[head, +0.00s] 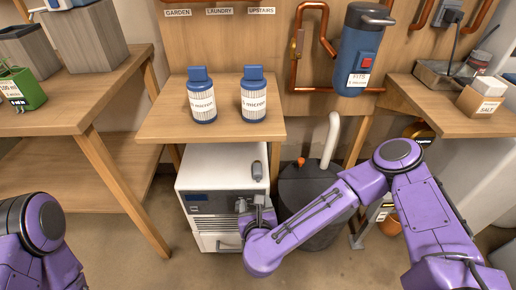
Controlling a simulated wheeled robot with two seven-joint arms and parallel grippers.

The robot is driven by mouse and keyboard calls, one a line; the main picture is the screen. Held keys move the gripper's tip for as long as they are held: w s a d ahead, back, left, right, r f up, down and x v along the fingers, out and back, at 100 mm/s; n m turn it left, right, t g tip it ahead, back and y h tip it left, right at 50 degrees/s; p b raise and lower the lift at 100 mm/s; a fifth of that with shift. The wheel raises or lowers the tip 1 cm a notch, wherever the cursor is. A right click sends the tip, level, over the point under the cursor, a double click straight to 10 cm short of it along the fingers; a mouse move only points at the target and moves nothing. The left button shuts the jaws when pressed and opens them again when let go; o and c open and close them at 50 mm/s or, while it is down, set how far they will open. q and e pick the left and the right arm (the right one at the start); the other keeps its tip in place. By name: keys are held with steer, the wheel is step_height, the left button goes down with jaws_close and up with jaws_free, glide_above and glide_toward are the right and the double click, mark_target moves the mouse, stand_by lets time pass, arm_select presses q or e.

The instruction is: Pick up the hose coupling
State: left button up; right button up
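A small grey cylindrical piece (258,171), which looks like the hose coupling, is at the right side of the top of the white appliance (205,165). My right arm reaches in from the right and bends back at the lower middle. Its gripper (251,203) is in front of the appliance's upper right part, just below the grey piece in the picture. The gripper is small and partly hidden by my wrist, so its finger opening is unclear. Only a purple joint of my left arm shows at the lower left; its gripper is out of view.
A wooden shelf (155,125) with two blue-capped filter cartridges (202,100) (253,98) overhangs behind the appliance. A dark round tank (300,185) with a white pipe (331,140) stands right of it. A wooden bench (95,90) is at left. Floor in front is clear.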

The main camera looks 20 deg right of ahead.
mark_target(258, 176)
steer(key=w+d, duration=0.1)
steer(key=w, duration=0.2)
steer(key=w+d+m+b, duration=0.1)
steer(key=w, duration=0.3)
steer(key=w+d+f+m, duration=0.1)
steer(key=w+d, duration=0.1)
steer(key=w, duration=0.1)
steer(key=shift+w+f+h, duration=0.1)
steer(key=shift+w+h, duration=0.3)
steer(key=c, duration=1.1)
